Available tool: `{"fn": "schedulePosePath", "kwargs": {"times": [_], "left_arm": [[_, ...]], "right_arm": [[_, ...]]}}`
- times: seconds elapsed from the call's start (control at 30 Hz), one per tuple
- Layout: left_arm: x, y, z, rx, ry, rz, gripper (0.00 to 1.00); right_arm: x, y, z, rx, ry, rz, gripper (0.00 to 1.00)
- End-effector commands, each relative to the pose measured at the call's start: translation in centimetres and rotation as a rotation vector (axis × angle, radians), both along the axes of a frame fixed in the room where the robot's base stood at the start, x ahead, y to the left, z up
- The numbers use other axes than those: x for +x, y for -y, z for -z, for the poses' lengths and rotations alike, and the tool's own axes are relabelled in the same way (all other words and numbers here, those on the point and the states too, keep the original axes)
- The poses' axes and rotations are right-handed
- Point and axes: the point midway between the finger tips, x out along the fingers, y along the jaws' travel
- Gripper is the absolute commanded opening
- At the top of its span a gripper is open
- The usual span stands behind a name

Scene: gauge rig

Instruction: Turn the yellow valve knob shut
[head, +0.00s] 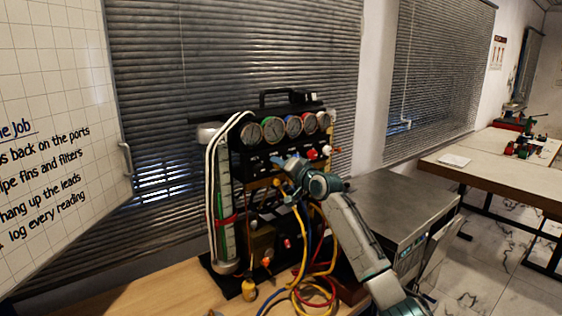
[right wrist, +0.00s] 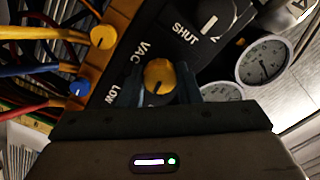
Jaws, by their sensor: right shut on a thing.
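The gauge rig (head: 262,150) is a black upright panel with a row of round gauges on top. The yellow valve knob (right wrist: 160,74) shows in the right wrist view, with a dark mark on its face, next to the printed word VAC. My right gripper (head: 284,170) is at the front of the panel, its two fingers on either side of this knob and shut on it. In the head view the gripper and wrist hide the knob. My left gripper is not in view.
Yellow, blue and red hoses (head: 300,270) hang below the gripper. A yellow fitting (right wrist: 103,37) and a blue one (right wrist: 79,88) sit beside the knob. A grey metal cabinet (head: 400,212) stands right of the rig. The wooden bench (head: 150,292) is clear at the left.

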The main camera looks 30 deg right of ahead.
Motion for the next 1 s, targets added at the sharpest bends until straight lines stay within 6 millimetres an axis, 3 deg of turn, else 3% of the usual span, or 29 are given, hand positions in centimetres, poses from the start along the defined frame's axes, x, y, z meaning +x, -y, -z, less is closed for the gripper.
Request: {"fn": "schedulePosePath", "kwargs": {"times": [0.4, 1.0], "left_arm": [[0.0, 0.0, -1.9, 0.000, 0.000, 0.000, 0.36], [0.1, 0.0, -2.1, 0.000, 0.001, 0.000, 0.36]], "right_arm": [[0.0, 0.0, -0.1, 0.215, -0.018, -0.001, 0.08], [0.0, 0.0, 0.0, 0.254, -0.020, 0.000, 0.08]]}}
